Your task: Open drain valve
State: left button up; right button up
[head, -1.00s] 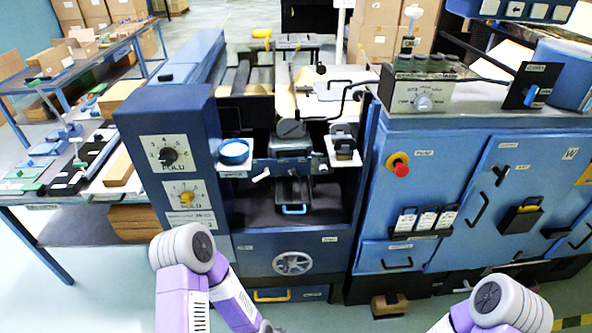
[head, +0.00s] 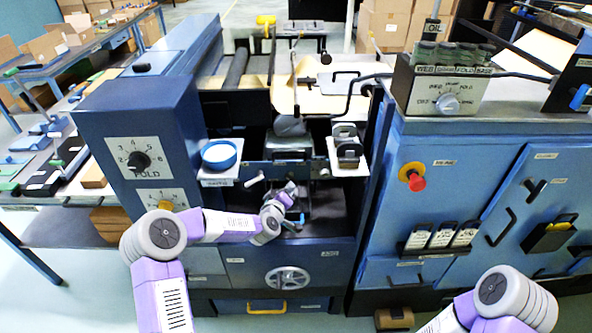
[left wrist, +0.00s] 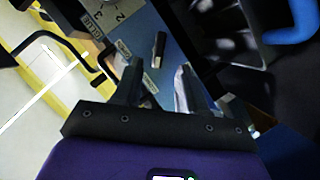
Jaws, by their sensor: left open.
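My left gripper (head: 286,197) reaches into the recess in the middle of the blue machine. In the left wrist view its two fingers (left wrist: 158,86) stand apart, with nothing between the tips. Beyond them a short dark lever (left wrist: 158,48) sits on a blue panel beside small labels. A pale lever (head: 254,180) sticks out left of the gripper in the head view. My right forearm shows at the bottom right; its gripper is out of frame.
A blue-rimmed cup (head: 219,155) stands on a shelf to the left, and a dark clip (head: 348,152) to the right. A handwheel (head: 288,278) is below. A red button (head: 416,182) is farther right.

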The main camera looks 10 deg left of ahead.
aim_at(291, 179)
pick_arm(q)
jog(key=shift+b+x, duration=0.65)
jog(key=shift+x, duration=3.3)
jog(key=shift+r, duration=0.1)
jog(key=shift+c, duration=0.4)
grip_shut()
